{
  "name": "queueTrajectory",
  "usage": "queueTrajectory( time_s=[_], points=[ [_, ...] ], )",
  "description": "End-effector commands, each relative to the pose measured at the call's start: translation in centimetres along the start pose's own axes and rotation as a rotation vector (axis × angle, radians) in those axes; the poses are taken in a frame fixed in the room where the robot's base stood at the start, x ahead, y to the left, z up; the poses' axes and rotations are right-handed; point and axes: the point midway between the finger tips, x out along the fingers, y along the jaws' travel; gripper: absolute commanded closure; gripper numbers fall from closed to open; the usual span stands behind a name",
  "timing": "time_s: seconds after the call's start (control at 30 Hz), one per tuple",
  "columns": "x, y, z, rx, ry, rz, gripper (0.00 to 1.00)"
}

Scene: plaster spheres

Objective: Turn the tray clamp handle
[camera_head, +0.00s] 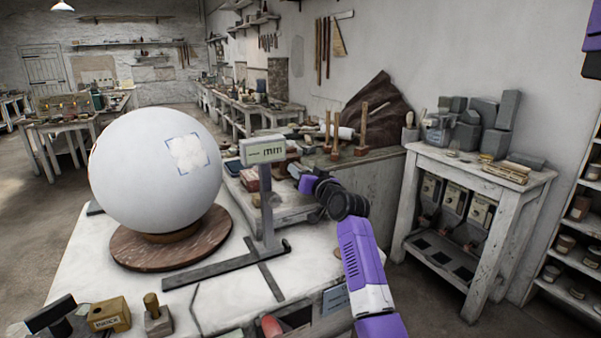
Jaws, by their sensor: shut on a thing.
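My purple and black arm reaches in from the lower right, and my gripper (297,174) is at its far end, beside the low bench just right of the gauge post. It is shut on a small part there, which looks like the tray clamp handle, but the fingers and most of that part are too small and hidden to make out. The tray and the rest of the clamp cannot be told apart clearly among the items on that bench.
A large white plaster sphere (150,158) rests on a round brown base (170,248) on the white table (75,270). A grey gauge stand with an "mm" display (263,150) stands close left of my gripper. A wooden rack (470,170) stands to the right.

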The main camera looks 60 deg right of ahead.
Motion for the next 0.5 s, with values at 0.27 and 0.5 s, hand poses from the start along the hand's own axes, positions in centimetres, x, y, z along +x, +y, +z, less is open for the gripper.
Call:
queueTrajectory(
  time_s=[0.27,0.5],
  points=[
    [-0.01,0.01,0.08,0.004,-0.001,0.0,1.0],
    [-0.01,0.01,0.05,0.003,-0.001,0.0,0.46]
  ],
)
